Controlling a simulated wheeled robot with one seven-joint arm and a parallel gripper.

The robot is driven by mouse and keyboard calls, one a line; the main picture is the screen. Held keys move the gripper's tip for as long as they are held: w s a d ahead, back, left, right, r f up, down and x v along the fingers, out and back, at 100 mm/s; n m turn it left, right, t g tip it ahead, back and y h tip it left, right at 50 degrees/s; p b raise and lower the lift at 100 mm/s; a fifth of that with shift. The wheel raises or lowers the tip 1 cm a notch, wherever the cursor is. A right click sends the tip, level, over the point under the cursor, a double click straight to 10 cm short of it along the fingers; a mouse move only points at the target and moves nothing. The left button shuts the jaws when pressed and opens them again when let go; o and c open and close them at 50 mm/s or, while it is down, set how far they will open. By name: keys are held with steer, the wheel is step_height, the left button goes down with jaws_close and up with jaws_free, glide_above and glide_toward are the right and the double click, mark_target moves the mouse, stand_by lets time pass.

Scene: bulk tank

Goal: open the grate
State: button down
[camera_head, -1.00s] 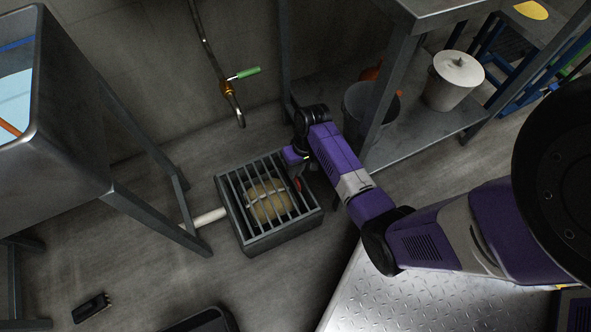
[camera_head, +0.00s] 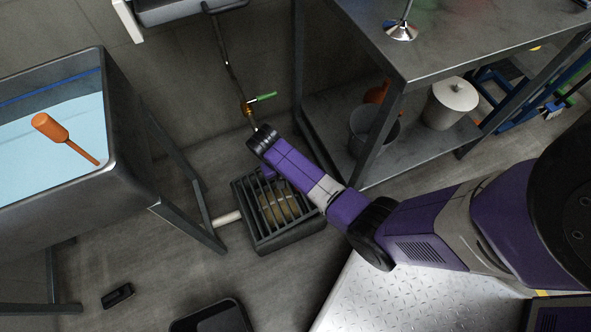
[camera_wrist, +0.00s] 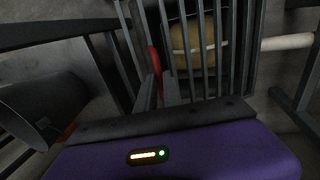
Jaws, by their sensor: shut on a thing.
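The grate (camera_head: 246,205) is a frame of dark parallel bars over a square floor box; a tan round thing (camera_head: 280,207) shows beneath the bars. In the wrist view the bars (camera_wrist: 223,75) run up the picture, with the tan thing (camera_wrist: 190,40) behind them. My gripper (camera_wrist: 160,82) is shut at a narrow red part (camera_wrist: 154,75) among the bars, which looks like the grate's handle. In the head view my wrist hides the fingers and part of the grate. I cannot tell how far the grate is tilted.
A steel tank (camera_head: 128,140) with an orange-handled tool (camera_head: 52,128) stands left. A steel table (camera_head: 440,45) stands right, with a grey bucket (camera_head: 368,130) and white lidded pot (camera_head: 450,103) on its lower shelf. A pipe with a green-handled valve (camera_head: 262,97) hangs behind the grate.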

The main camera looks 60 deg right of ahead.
steer(key=w+a+r+p, duration=0.2)
steer(key=w+a+r, duration=0.2)
steer(key=a, duration=0.3)
steer(key=w+a+r+p, duration=0.2)
steer(key=w+a+r, duration=0.2)
steer(key=a, duration=0.4)
steer(key=shift+w+g+h, duration=0.3)
steer(key=shift+w+h, duration=0.1)
steer(key=shift+w, duration=0.45)
steer(key=shift+r, duration=0.1)
steer(key=c, duration=1.5)
jaws_free()
steer(key=shift+w+r, duration=0.1)
steer(key=shift+r, duration=0.1)
step_height(320, 180, up, 20)
steer(key=p, duration=0.7)
steer(key=shift+p, duration=0.35)
